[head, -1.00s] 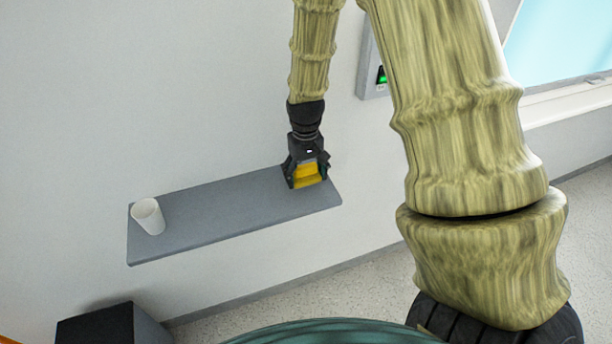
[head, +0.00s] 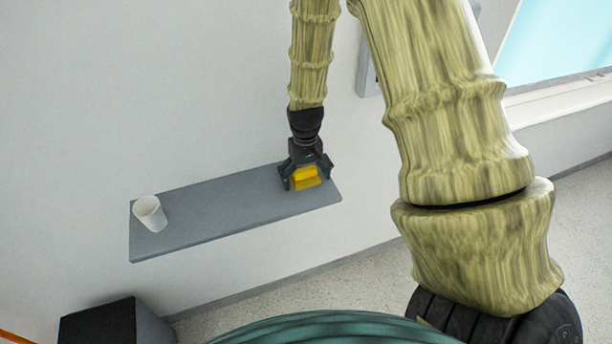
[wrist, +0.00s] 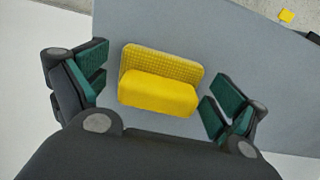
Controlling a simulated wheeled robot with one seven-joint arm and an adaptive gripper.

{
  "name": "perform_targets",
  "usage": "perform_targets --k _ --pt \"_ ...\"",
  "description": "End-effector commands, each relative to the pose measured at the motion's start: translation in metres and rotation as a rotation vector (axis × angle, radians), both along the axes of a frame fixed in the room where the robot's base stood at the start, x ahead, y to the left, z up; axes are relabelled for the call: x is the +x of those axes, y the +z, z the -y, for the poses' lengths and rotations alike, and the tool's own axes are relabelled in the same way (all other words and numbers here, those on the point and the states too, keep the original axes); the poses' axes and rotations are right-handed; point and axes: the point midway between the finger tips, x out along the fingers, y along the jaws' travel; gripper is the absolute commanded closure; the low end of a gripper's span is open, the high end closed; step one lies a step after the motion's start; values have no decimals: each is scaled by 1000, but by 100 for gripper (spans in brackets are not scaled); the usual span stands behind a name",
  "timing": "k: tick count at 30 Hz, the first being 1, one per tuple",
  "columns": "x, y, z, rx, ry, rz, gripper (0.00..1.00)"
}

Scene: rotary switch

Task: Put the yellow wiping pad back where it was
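The yellow wiping pad (head: 306,178) is at the right end of the grey wall shelf (head: 215,205). In the wrist view the pad (wrist: 158,95) has a smooth yellow block in front of a textured yellow face. My gripper (head: 305,172) is at the pad, with its fingers spread on both sides of it. In the wrist view the green-padded fingers of my gripper (wrist: 160,88) are open, with a narrow gap on the left; the right finger lies close to the pad's end. The pad appears to rest on the shelf, but its underside is hidden.
A grey wall panel (head: 367,70) is partly behind my arm. A dark box (head: 105,325) is on the floor at lower left. The shelf between cup and pad is clear.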

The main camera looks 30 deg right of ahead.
Motion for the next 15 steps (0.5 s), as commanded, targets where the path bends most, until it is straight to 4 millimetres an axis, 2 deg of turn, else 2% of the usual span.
perform_targets --k 10,15 --pt "0 4 0 0 0 1 3" --pt "1 16 0 0 0 2 3"
